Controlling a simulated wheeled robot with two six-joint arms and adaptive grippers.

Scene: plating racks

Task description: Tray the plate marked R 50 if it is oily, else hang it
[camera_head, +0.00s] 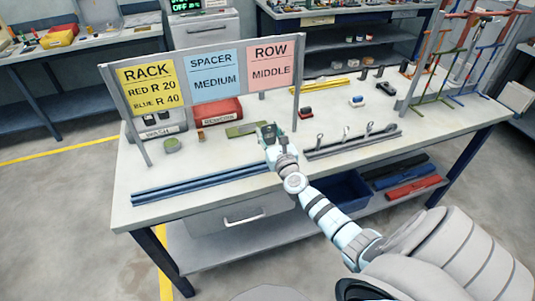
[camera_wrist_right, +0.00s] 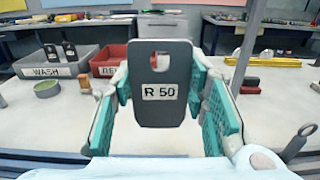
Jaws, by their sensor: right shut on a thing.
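My right gripper (camera_head: 271,137) is shut on a dark grey plate marked R 50 (camera_wrist_right: 160,105), with its teal fingers at both sides in the right wrist view. The plate is upright, with a hole near its top, held above the bench. The face I see looks dark and even; I cannot tell whether it is oily. A grey tray labelled WASH (camera_wrist_right: 45,85) and a red tray (camera_wrist_right: 108,58) stand behind it; the red tray's label is partly hidden there. Hanging racks with green, red and blue frames (camera_head: 437,70) stand at the bench's right end. My left gripper is out of view.
A sign frame (camera_head: 128,113) spans the bench, with cards reading RED R 20, BLUE R 40, MEDIUM and MIDDLE. Blue rails (camera_head: 200,184) lie along the front left edge. A grey rail with several upright pegs (camera_head: 350,145) lies right of my gripper.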

